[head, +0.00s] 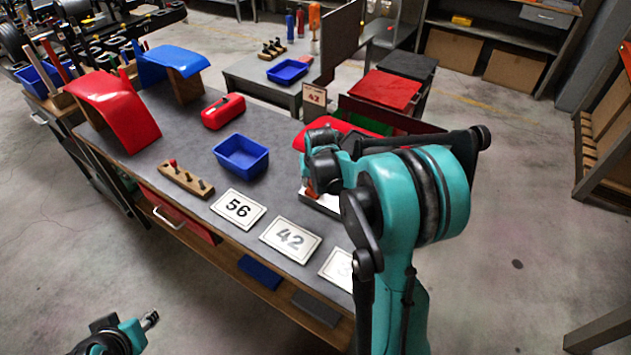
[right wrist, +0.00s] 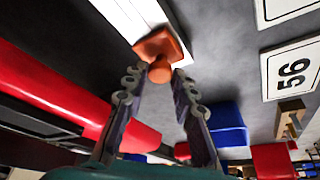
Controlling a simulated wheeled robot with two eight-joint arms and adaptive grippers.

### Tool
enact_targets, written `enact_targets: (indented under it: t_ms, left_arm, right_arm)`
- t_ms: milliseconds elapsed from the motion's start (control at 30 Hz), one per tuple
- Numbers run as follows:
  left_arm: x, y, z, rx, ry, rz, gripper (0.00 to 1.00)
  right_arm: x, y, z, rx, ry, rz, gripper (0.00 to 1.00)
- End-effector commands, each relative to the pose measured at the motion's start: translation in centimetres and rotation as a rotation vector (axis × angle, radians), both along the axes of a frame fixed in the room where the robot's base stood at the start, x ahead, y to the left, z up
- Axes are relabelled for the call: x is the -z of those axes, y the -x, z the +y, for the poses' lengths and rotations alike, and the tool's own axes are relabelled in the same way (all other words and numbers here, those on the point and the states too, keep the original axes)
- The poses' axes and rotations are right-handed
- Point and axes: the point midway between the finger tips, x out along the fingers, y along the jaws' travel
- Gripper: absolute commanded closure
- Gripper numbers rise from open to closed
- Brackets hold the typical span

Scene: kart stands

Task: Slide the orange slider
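The orange slider (right wrist: 160,53) sits on a white rail (right wrist: 133,16) in the right wrist view. My right gripper (right wrist: 161,72) has its two fingertips close against both sides of the slider's round knob and looks shut on it. In the head view a small bit of orange slider (head: 311,189) shows beside the white base (head: 325,203), mostly hidden by my right gripper and arm. My left gripper (head: 150,320) is at the lower left over the floor, away from the table. Its fingers are too small to read.
The grey table (head: 190,140) holds number cards including 56 (head: 238,209) and 42 (head: 290,240), a blue bin (head: 241,155), a pegged wooden block (head: 186,180), a red case (head: 223,111) and red and blue curved panels. A red part (head: 340,131) lies behind my right arm.

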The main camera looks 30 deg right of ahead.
Motion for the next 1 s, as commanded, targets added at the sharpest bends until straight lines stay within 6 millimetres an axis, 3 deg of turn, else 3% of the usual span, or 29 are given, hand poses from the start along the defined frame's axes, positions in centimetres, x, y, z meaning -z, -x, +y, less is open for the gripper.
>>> enact_targets:
  t_ms: [67, 467, 1000]
  left_arm:
    - [0.0, 0.0, 0.0, 0.000, 0.000, 0.000, 0.60]
    - [0.0, 0.0, 0.0, 0.000, 0.000, 0.000, 0.60]
    - [0.0, 0.0, 0.0, 0.000, 0.000, 0.000, 0.60]
  right_arm:
    - [0.0, -0.2, 0.2, -0.003, -0.002, -0.003, 0.55]
    - [-0.7, 0.2, 0.2, -0.002, -0.001, 0.000, 0.55]
    - [-10.0, 3.8, 1.4, -0.003, -0.002, -0.002, 0.55]
